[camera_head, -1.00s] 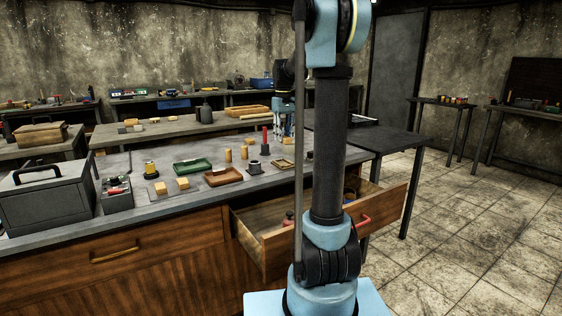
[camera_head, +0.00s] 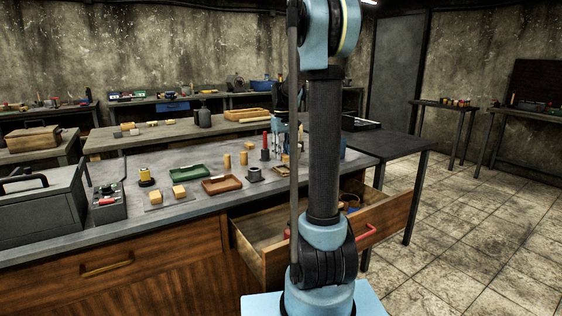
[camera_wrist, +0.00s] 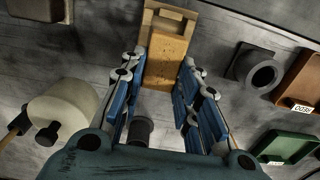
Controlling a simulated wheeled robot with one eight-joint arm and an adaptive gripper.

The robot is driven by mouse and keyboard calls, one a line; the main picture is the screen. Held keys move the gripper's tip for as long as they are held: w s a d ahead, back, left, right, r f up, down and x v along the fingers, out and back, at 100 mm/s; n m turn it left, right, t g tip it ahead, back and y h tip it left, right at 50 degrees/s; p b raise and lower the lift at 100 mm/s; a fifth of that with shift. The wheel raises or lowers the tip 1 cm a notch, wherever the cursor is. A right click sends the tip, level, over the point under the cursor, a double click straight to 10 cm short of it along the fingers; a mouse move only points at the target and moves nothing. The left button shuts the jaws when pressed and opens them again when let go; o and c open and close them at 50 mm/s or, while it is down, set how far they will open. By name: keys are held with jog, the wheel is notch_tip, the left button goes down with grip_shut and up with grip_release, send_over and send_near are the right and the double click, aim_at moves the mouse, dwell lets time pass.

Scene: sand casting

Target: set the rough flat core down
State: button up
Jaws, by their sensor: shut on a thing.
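My gripper (camera_wrist: 165,72) is shut on a tan, grainy flat block, the rough flat core (camera_wrist: 166,58), in the wrist view. The blue fingers lie along its left and right sides. Its far end overlaps a small brown wooden frame (camera_wrist: 170,10); I cannot tell whether the core touches it or hangs above it. In the head view my gripper is over the right part of the grey bench (camera_head: 140,208), and my arm hides much of it and the core.
A black cup (camera_wrist: 262,75), a brown tray (camera_wrist: 303,76) and a green tray (camera_wrist: 285,148) stand to the right in the wrist view. A pale round thing (camera_wrist: 62,105) is at left. In the head view an open drawer (camera_head: 320,238) juts below the bench.

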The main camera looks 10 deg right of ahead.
aim_at(282, 161)
jog(key=shift+f, duration=1.5)
jog(key=shift+f, duration=0.6)
jog(key=o, duration=1.2)
jog(key=shift+c, duration=0.2)
jog(key=shift+r, duration=0.1)
notch_tip(282, 161, up, 13)
jog(key=shift+s, duration=0.15)
